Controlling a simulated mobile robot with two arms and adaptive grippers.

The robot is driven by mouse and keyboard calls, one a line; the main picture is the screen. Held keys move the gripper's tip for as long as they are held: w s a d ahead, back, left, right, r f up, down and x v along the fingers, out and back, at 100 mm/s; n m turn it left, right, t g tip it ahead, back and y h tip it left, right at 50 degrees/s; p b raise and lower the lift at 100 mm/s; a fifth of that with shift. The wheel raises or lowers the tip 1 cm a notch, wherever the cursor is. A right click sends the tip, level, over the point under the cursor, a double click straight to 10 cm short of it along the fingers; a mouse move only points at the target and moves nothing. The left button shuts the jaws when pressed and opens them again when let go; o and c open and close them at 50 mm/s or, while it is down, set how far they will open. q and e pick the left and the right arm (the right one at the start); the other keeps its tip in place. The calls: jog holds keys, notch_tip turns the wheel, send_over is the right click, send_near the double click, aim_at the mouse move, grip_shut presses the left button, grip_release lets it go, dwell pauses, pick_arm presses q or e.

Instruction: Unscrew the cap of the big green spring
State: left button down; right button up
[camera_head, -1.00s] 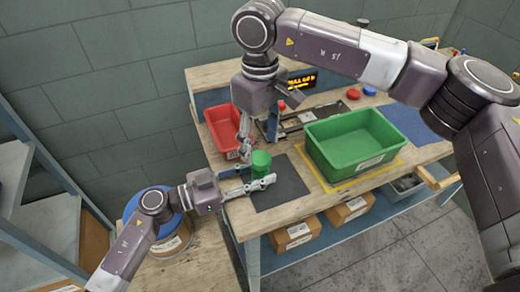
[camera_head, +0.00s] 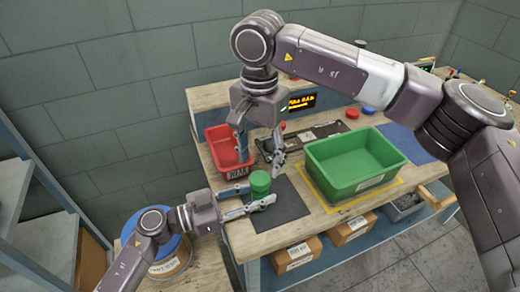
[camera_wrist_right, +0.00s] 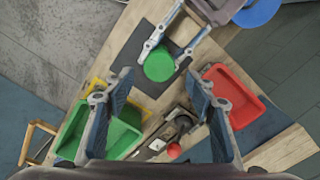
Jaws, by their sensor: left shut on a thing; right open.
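The green spring (camera_head: 260,187) stands upright at the left edge of the dark mat, its round green top facing up. In the right wrist view it shows as a green disc (camera_wrist_right: 159,64). My left gripper (camera_head: 258,196) is shut around its lower part from the left; the fingers also show in the right wrist view (camera_wrist_right: 166,54). Cap and body are both green, and I cannot make out the seam between them. My right gripper (camera_head: 259,150) is above and behind the spring, open and empty, its fingers spread wide in the right wrist view (camera_wrist_right: 162,108).
A red bin (camera_head: 222,158) stands left of my right gripper. A large green bin (camera_head: 340,183) stands on a yellow-edged area to the right. A metal fixture (camera_head: 325,131) lies behind. The dark mat (camera_head: 291,203) is bare right of the spring.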

aim_at(260, 178)
jog(key=m, duration=0.5)
jog(key=shift+r, duration=0.2)
jog(key=m, duration=0.7)
jog(key=shift+r, duration=0.3)
jog(key=m, duration=0.6)
jog(key=shift+r+m, duration=0.25)
jog(key=shift+m, duration=0.15)
jog(key=m, duration=0.6)
jog(key=shift+r, duration=0.2)
jog(key=shift+d+f, duration=0.1)
jog(key=shift+f, duration=3.85)
jog(key=shift+c, duration=0.5)
